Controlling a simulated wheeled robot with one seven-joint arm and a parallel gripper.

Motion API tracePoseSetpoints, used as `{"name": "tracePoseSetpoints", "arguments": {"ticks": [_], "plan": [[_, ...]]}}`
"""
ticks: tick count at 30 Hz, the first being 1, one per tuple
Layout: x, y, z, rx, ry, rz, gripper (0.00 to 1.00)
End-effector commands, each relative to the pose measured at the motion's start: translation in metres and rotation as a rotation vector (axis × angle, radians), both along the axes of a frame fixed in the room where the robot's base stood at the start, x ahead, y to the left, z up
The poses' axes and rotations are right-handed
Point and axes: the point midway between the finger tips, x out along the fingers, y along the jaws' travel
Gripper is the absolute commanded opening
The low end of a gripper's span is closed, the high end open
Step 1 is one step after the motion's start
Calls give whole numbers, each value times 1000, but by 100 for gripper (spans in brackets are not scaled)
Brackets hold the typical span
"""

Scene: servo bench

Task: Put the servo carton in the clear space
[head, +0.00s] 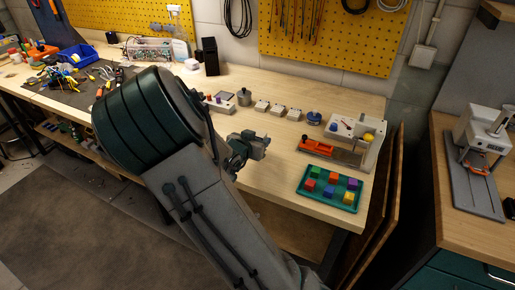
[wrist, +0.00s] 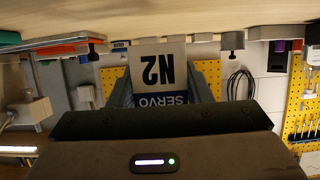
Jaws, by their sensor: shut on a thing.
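The servo carton (wrist: 158,60) is pale with a blue band and shows "SERVO" and "N2" upside down in the wrist view. My gripper (wrist: 160,82) is shut on it, with a finger on each side. In the head view my gripper (head: 246,146) is over the front part of the wooden bench, and the carton there is hard to tell from the fingers. Several small pale cartons (head: 277,110) stand in a row on the bench behind my gripper. I cannot tell which spot is the clear space.
A metal pot (head: 244,97) stands left of the row and a blue round object (head: 313,118) right of it. A green tray (head: 312,200) of coloured cubes lies front right, before a white machine (head: 356,132) and an orange tool (head: 316,147). Bare bench (head: 272,175) lies near the front edge.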

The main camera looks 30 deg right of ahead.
Motion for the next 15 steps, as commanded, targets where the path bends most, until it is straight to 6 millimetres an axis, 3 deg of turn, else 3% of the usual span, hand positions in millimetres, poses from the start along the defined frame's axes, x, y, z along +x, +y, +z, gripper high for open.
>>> {"name": "tracePoseSetpoints", "arguments": {"ticks": [1, 6, 15], "plan": [[-1, -1, -12, -3, 6, 0, 22], [-1, 0, -31, -2, 4, 1, 22], [0, 0, -32, -1, 1, 0, 22]]}}
